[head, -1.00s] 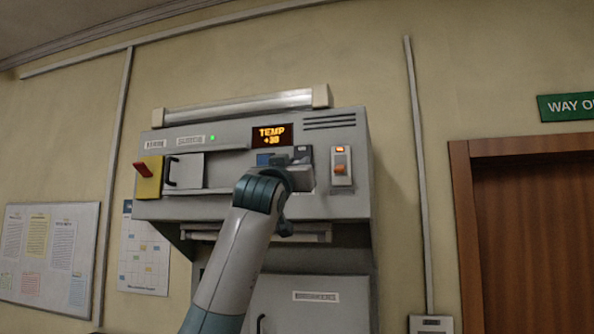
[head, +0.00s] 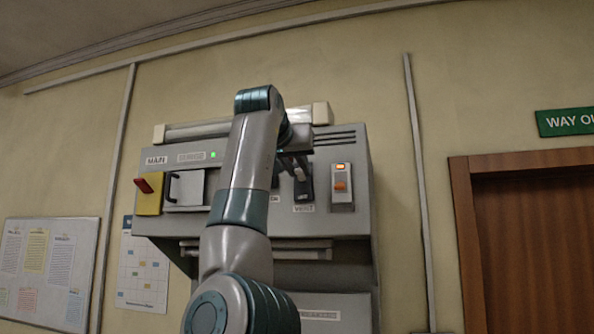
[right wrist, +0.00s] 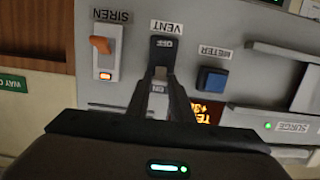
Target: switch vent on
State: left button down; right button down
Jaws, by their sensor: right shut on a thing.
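The vent switch (right wrist: 164,50) is a black plate with a light lever, marked OFF near the VENT label and ON at the other end. The right wrist view shows it upside down. In the head view the switch (head: 304,190) is right of my forearm, above its VENT label. My right gripper (right wrist: 159,80) is shut on the lever, its dark fingers on either side. In the head view the gripper (head: 296,168) reaches the switch from above. The fingers partly hide the lever, and I cannot tell which way it is set. My left gripper is out of view.
The siren switch (head: 341,184), orange with a lit lamp, is close on the right. A blue meter button (right wrist: 212,80) is on the other side. A red lever on a yellow plate (head: 149,194) is at the console's left. My arm hides part of the panel.

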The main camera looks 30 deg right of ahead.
jog(key=shift+r, duration=0.1)
dwell(0.5)
jog(key=c, duration=1.6)
grip_release()
jog(key=shift+d, duration=0.1)
jog(key=shift+o, duration=0.2)
jog(key=shift+w, duration=0.1)
jog(key=shift+s+a+b, duration=0.4)
jog(key=shift+s+a, duration=0.05)
jog(key=shift+a, duration=0.05)
jog(key=b+v, duration=0.4)
jog(key=v, duration=1.2)
jog(key=shift+r, duration=0.3)
